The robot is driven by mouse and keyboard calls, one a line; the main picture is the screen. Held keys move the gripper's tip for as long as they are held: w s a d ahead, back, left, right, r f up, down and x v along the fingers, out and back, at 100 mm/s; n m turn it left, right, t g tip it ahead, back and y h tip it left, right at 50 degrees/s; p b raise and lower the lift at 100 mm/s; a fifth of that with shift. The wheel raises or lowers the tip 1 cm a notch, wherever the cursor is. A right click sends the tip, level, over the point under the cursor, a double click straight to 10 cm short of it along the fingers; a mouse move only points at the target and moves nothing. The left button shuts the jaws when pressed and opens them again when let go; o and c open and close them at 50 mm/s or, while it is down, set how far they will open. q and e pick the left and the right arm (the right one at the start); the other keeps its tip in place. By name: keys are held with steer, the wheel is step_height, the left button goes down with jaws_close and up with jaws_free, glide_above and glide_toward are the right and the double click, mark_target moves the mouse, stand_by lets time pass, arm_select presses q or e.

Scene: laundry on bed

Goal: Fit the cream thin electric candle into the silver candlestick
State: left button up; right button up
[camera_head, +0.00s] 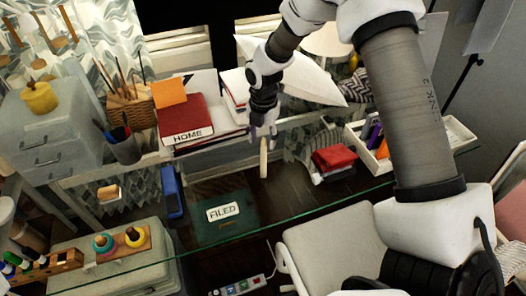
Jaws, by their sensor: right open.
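The cream thin candle (264,158) shows as a short, pale, upright stick near the middle of the view, over the glass desk. My right gripper (263,134) is open just above it, pointing down, with its fingertips at the candle's upper end. I cannot tell whether the fingers touch the candle or what its lower end rests on. I cannot make out the silver candlestick. My left gripper is not in view.
A red book marked HOME (187,120) and a wicker basket (131,106) stand left of the gripper. Red folded cloth (334,158) and a white tray (458,134) lie to the right. A green FILED box (226,226) shows below the glass. A chair (335,240) stands in front.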

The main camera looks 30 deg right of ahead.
mark_target(264, 154)
steer(key=shift+s+a+f+p, duration=0.35)
steer(key=shift+s+f+p, duration=0.1)
steer(key=shift+s+f, duration=0.2)
steer(key=f, duration=0.3)
steer(key=d+f+p, duration=0.1)
steer(key=f, duration=0.1)
steer(key=shift+w, duration=0.5)
steer(key=shift+a, duration=0.1)
steer(key=shift+s+a+r, duration=0.1)
steer(key=shift+s+r, duration=0.1)
steer(key=shift+s, duration=0.05)
steer(key=c, duration=0.3)
jaws_close()
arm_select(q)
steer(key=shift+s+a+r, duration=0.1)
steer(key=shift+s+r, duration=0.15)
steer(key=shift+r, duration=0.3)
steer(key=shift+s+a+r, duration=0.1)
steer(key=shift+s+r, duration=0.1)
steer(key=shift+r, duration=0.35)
